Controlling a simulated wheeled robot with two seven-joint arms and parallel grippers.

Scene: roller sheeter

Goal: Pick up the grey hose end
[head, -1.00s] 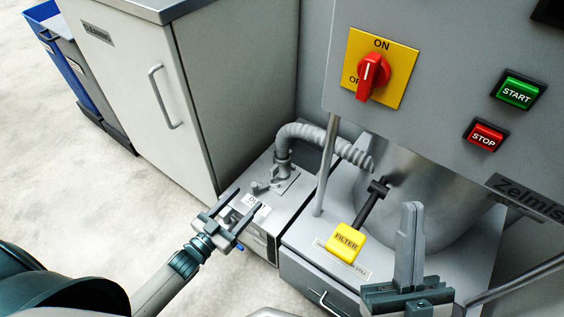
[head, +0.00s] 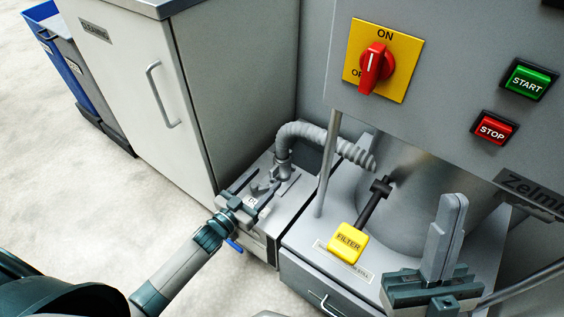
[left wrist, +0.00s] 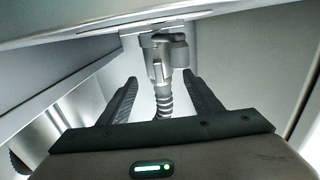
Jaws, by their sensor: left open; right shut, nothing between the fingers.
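The grey ribbed hose (head: 305,130) rises from a grey coupling (head: 283,168) on top of the low box, arches over, and its other end stops near the drum. In the left wrist view the grey coupling (left wrist: 162,58) and ribbed hose (left wrist: 165,103) show between and beyond the fingers. My left gripper (head: 266,181) is open with nothing held, just in front of and left of the coupling, fingers pointing toward it. Whether a finger touches it I cannot tell. My right gripper (head: 453,202) is shut and empty, pointing up in front of the drum.
A yellow FILTER handle (head: 348,243) on a black lever sits right of the hose. A thin upright post (head: 328,165) stands close to it. A grey cabinet (head: 135,85) is on the left. The control panel (head: 450,60) overhangs the drum (head: 400,205).

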